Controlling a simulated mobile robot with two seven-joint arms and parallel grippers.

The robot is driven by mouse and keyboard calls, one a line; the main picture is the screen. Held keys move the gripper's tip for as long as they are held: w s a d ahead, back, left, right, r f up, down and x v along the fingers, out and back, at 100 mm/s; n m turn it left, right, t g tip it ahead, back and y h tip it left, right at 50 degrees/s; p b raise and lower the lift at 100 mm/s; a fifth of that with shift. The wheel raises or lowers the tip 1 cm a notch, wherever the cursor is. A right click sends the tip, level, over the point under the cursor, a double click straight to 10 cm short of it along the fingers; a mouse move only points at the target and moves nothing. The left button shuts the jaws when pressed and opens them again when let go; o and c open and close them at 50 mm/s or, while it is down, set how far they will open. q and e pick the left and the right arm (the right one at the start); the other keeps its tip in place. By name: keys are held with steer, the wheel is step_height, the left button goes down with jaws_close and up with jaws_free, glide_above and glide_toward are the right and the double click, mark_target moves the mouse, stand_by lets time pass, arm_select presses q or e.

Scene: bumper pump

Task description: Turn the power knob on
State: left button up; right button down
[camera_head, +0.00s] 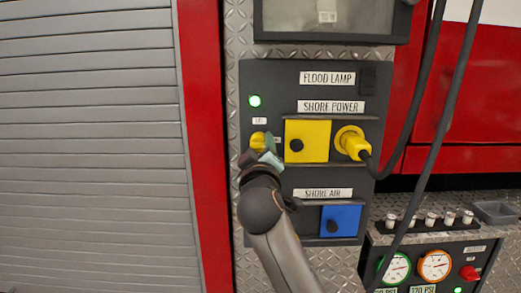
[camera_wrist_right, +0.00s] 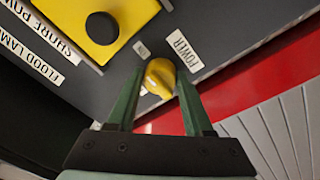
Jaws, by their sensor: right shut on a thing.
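The power knob (camera_head: 258,140) is a yellow knob at the left side of the dark grey panel (camera_head: 285,80) in the head view. It also shows in the right wrist view (camera_wrist_right: 160,76), below the POWER label (camera_wrist_right: 183,50). My right gripper (camera_head: 262,151) reaches up to the knob from below. In the right wrist view its two green fingers (camera_wrist_right: 160,86) stand on either side of the knob, shut on it. The fingers hide part of the knob in the head view. A round green light (camera_head: 255,100) above the knob is lit. My left gripper is not in view.
A yellow cover (camera_head: 307,141) with a black knob and a yellow shore power plug (camera_head: 351,143) with a black cable sit right of the knob. A blue cover (camera_head: 341,220) is below. A grey shutter (camera_head: 90,150) and red post (camera_head: 207,150) stand left.

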steer(key=shift+f, duration=0.15)
steer(key=shift+c, duration=1.7)
jaws_free()
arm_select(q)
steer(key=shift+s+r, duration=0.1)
